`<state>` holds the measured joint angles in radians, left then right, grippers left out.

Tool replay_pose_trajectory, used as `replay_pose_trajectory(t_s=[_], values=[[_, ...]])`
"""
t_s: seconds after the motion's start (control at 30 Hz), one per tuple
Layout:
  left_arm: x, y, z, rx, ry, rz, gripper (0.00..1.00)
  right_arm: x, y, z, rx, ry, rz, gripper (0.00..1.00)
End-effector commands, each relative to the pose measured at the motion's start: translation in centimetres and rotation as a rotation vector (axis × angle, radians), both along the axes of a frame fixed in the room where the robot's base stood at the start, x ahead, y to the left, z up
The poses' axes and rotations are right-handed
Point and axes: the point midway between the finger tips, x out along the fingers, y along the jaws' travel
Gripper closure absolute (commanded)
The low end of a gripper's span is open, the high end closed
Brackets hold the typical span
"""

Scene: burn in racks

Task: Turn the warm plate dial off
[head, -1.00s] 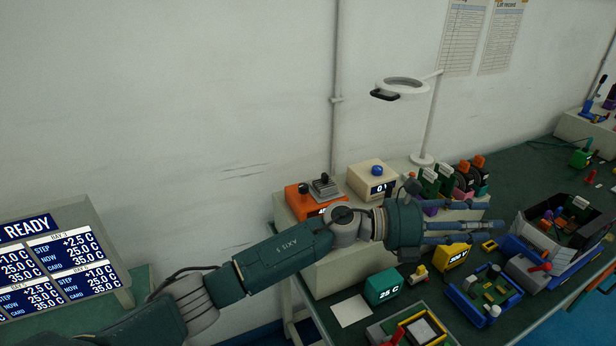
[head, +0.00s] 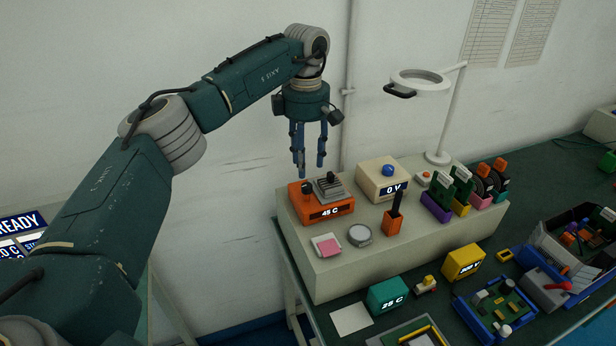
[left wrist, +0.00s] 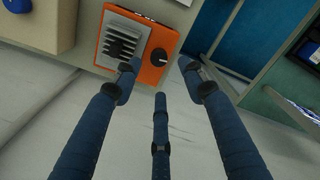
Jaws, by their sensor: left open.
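The warm plate is an orange box (head: 334,212) with a "45 C" display on its front, at the left end of the pale raised shelf. A grey ribbed plate (head: 330,186) sits on its top. Its black dial (head: 307,190) is on the top left; in the left wrist view the dial (left wrist: 158,57) shows a pale mark. My left gripper (head: 310,166) is open and empty, fingers pointing down, just above and behind the dial. In the left wrist view its three fingers (left wrist: 157,82) are spread below the dial, apparently not touching it. My right gripper is out of view.
A cream box (head: 382,188) reading "0 V" with a blue knob stands right of the warm plate. A small orange cup (head: 393,225) and a round grey disc (head: 360,235) are in front. A magnifier lamp (head: 420,82) stands behind. The wall is close behind.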

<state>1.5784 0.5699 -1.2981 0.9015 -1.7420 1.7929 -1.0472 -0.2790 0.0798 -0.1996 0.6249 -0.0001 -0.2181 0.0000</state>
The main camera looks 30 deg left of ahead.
Motion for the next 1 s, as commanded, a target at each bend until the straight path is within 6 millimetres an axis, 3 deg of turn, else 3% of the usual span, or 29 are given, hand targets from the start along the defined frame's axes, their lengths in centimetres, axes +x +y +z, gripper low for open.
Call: replay_pose_trajectory(t_s=[0.27,0.37,0.6,0.77,0.93,1.0], values=[[-0.1,-0.1,-4.8,-0.001,0.002,0.0,0.58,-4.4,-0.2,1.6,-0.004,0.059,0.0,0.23],[0.0,-0.1,-5.9,-0.002,0.001,-0.001,0.58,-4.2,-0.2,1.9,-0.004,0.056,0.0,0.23],[0.0,-0.1,-6.8,-0.002,-0.001,-0.001,0.58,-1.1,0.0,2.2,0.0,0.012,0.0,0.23],[0.0,-0.1,-6.8,-0.002,-0.001,-0.001,0.58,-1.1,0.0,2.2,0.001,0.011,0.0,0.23],[0.0,-0.1,-6.8,-0.002,-0.001,-0.001,0.92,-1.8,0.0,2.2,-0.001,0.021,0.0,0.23],[0.0,-0.1,-6.8,-0.002,-0.002,0.0,1.0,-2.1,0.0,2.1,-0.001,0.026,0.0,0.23]])
